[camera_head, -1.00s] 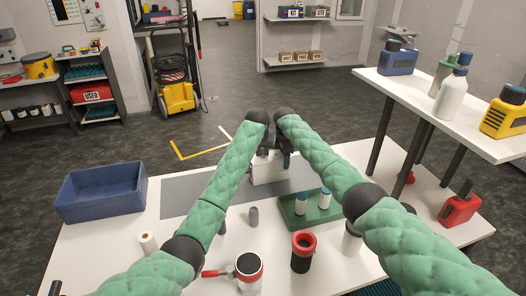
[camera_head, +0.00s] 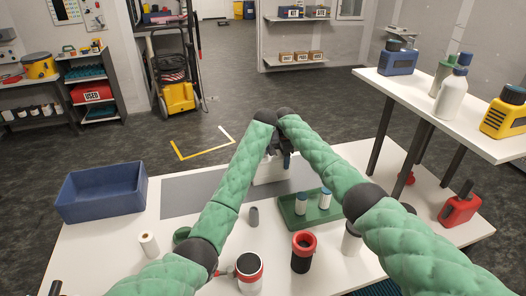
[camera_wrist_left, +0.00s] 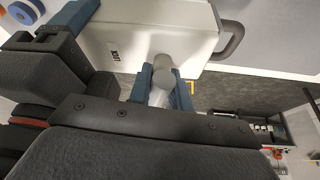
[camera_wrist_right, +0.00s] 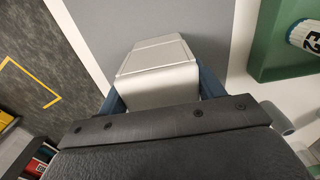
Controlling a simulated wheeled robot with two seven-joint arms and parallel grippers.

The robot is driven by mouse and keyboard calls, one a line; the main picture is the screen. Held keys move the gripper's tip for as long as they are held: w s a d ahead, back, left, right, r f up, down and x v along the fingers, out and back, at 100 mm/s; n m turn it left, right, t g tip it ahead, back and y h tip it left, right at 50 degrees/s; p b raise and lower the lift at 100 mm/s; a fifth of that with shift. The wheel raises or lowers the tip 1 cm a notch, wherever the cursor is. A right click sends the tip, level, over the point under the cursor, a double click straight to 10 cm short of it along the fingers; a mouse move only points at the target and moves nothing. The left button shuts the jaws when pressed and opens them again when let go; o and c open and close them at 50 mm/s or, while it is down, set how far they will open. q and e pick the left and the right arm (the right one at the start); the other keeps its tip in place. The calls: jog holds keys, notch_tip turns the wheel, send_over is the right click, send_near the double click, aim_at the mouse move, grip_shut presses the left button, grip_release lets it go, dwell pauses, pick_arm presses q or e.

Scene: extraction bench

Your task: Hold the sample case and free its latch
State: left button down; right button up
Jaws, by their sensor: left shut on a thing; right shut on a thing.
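The sample case is a pale box on the grey mat; its front shows in the head view (camera_head: 268,174), partly hidden by my arms. In the right wrist view the case (camera_wrist_right: 157,62) sits between the blue fingers of my right gripper (camera_wrist_right: 155,90), which is shut on it; this gripper also shows in the head view (camera_head: 286,158). In the left wrist view the case (camera_wrist_left: 125,35) has a dark handle (camera_wrist_left: 233,40). My left gripper (camera_wrist_left: 165,85) is shut on a round grey latch knob (camera_wrist_left: 163,70) at its side. Whether the latch is free cannot be told.
A green tray (camera_head: 288,218) with two vials lies just right of the case. A blue bin (camera_head: 100,192) stands at the left. The mat (camera_head: 185,190) is clear at left.

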pick_arm(q)
jog(key=c, duration=1.2)
grip_release()
jog(key=shift+c, duration=0.2)
